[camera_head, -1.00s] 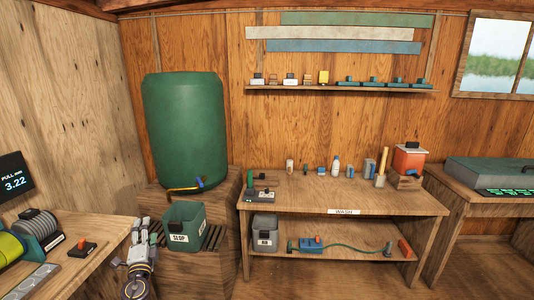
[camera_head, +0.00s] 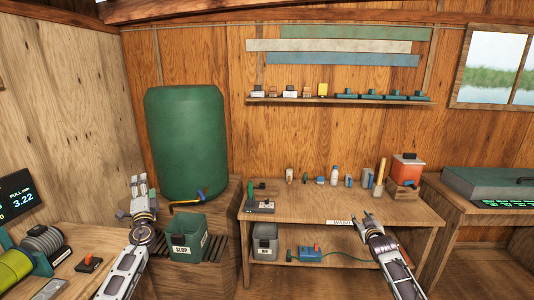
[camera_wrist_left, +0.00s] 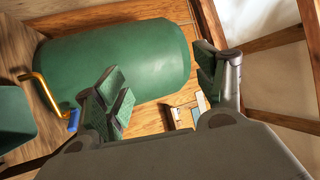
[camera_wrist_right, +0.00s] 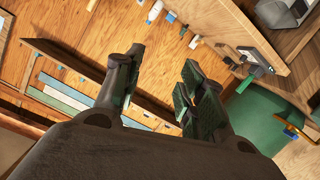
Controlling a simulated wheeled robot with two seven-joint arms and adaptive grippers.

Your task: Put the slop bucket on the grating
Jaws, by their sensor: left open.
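The slop bucket (camera_head: 187,240) is a green square bucket with a white SLOP label. It stands upright on the slatted grating (camera_head: 217,246), on a wooden stand below the green barrel. Part of it shows at the left edge of the left wrist view (camera_wrist_left: 14,118). My left gripper (camera_head: 138,184) is open and empty, up and to the left of the bucket, in front of the barrel. My right gripper (camera_head: 366,219) is in front of the WASH bench, far to the right of the bucket. In the right wrist view its fingers (camera_wrist_right: 160,88) are apart with nothing between them.
The green barrel (camera_head: 186,140) has a brass spout with a blue handle (camera_head: 201,194) above the bucket. The WASH bench (camera_head: 300,208) holds small items, with a grey bin (camera_head: 265,240) on its lower shelf. A side table (camera_head: 75,265) with reels stands at left.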

